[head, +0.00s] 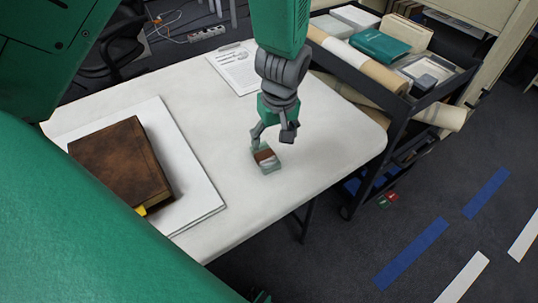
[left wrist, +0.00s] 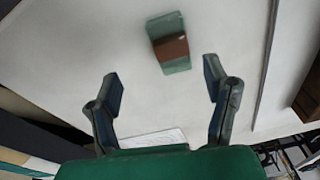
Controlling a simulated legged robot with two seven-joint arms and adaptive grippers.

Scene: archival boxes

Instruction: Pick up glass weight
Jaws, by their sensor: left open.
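The glass weight (head: 266,158) is a small pale-green block with a brown band, lying on the white table (head: 320,150). In the left wrist view the glass weight (left wrist: 170,45) lies beyond the fingertips, a little right of the middle of the gap. My left gripper (head: 273,137) points down just above the glass weight in the head view. In the left wrist view the left gripper (left wrist: 162,78) has its fingers spread wide with nothing between them. My right gripper does not show.
A brown leather book (head: 120,163) lies on a white board (head: 200,205) at the table's left. A clipboard with paper (head: 236,68) lies at the back edge. A dark cart (head: 400,115) with boxes and rolls stands at the right. The table right of the weight is clear.

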